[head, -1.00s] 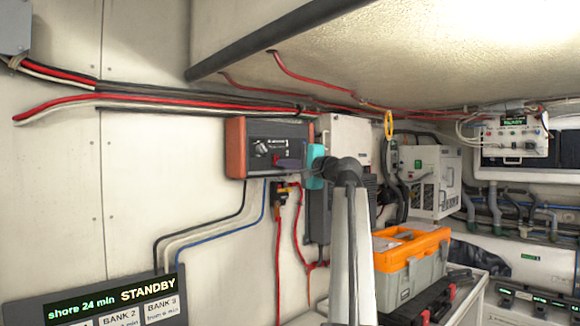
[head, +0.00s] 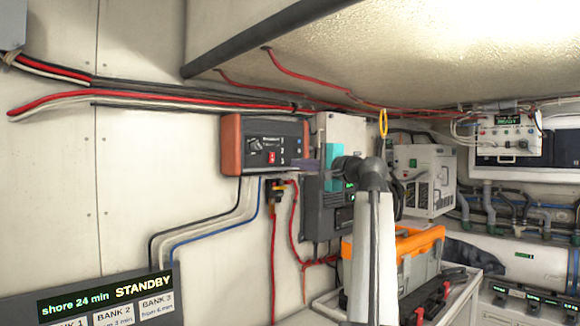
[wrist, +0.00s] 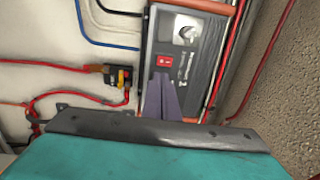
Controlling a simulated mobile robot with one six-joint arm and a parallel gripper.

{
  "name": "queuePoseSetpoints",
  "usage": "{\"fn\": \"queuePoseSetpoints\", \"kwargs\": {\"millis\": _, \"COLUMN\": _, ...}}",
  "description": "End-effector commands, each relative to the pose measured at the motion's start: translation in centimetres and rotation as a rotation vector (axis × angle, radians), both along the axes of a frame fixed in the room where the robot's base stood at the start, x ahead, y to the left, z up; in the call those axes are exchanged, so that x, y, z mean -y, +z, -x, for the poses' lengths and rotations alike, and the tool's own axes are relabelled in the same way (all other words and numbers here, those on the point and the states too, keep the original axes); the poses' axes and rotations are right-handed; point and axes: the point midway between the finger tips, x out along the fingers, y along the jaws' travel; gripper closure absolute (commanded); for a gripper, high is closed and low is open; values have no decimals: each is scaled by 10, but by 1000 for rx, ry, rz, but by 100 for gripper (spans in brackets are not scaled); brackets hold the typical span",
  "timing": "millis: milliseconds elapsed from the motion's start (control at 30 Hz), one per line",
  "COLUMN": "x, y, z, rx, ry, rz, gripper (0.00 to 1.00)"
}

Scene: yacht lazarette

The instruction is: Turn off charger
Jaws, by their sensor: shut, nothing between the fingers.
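A dark box with orange-brown ends (head: 265,140), which looks like the charger, is fixed to the white wall; I cannot read its label surely. My gripper (head: 296,164) has purple fingers and a teal body. It is shut and empty, at the lower right of the box in the head view. In the wrist view, the fingers (wrist: 160,78) cover part of the box's lower face; contact cannot be told.
A dark grey unit (head: 322,205) hangs right of the box, partly behind my arm. Red cables and a fuse block (head: 276,190) are below the box. An orange-lidded toolbox (head: 420,262) stands at lower right. A display panel reading STANDBY (head: 105,295) is at lower left.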

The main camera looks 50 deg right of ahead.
Motion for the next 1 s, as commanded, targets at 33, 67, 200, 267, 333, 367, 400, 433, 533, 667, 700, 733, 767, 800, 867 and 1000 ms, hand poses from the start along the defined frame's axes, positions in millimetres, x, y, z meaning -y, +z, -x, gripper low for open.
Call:
{"fn": "queuePoseSetpoints", "kwargs": {"millis": 33, "x": -1, "y": -3, "z": 10, "rx": 1, "ry": -3, "rz": 1, "gripper": 100}}
{"fn": "queuePoseSetpoints", "kwargs": {"millis": 67, "x": -1, "y": -3, "z": 14, "rx": 0, "ry": -3, "rz": 1, "gripper": 100}}
{"fn": "queuePoseSetpoints", "kwargs": {"millis": 200, "x": -3, "y": -4, "z": 33, "rx": 1, "ry": -2, "rz": 1, "gripper": 100}}
{"fn": "queuePoseSetpoints", "kwargs": {"millis": 267, "x": -4, "y": -4, "z": 38, "rx": 0, "ry": -1, "rz": 0, "gripper": 100}}
{"fn": "queuePoseSetpoints", "kwargs": {"millis": 333, "x": -4, "y": -4, "z": 44, "rx": 0, "ry": -1, "rz": 0, "gripper": 100}}
{"fn": "queuePoseSetpoints", "kwargs": {"millis": 367, "x": -4, "y": -4, "z": 45, "rx": -1, "ry": -1, "rz": 0, "gripper": 100}}
{"fn": "queuePoseSetpoints", "kwargs": {"millis": 400, "x": -4, "y": -4, "z": 47, "rx": -1, "ry": 0, "rz": 0, "gripper": 100}}
{"fn": "queuePoseSetpoints", "kwargs": {"millis": 433, "x": -5, "y": -4, "z": 47, "rx": -1, "ry": 0, "rz": 0, "gripper": 100}}
{"fn": "queuePoseSetpoints", "kwargs": {"millis": 533, "x": -5, "y": -4, "z": 48, "rx": -1, "ry": 0, "rz": 0, "gripper": 100}}
{"fn": "queuePoseSetpoints", "kwargs": {"millis": 667, "x": -5, "y": -3, "z": 48, "rx": -1, "ry": 1, "rz": 0, "gripper": 100}}
{"fn": "queuePoseSetpoints", "kwargs": {"millis": 700, "x": -5, "y": -3, "z": 48, "rx": -1, "ry": 1, "rz": 0, "gripper": 100}}
{"fn": "queuePoseSetpoints", "kwargs": {"millis": 733, "x": -5, "y": -3, "z": 48, "rx": -1, "ry": 1, "rz": 0, "gripper": 100}}
{"fn": "queuePoseSetpoints", "kwargs": {"millis": 767, "x": -5, "y": -3, "z": 48, "rx": -1, "ry": 1, "rz": 0, "gripper": 100}}
{"fn": "queuePoseSetpoints", "kwargs": {"millis": 800, "x": -5, "y": -3, "z": 48, "rx": -1, "ry": 1, "rz": 0, "gripper": 100}}
{"fn": "queuePoseSetpoints", "kwargs": {"millis": 867, "x": -5, "y": -3, "z": 48, "rx": -1, "ry": 1, "rz": 0, "gripper": 100}}
{"fn": "queuePoseSetpoints", "kwargs": {"millis": 1000, "x": -5, "y": -3, "z": 48, "rx": -1, "ry": 1, "rz": 0, "gripper": 100}}
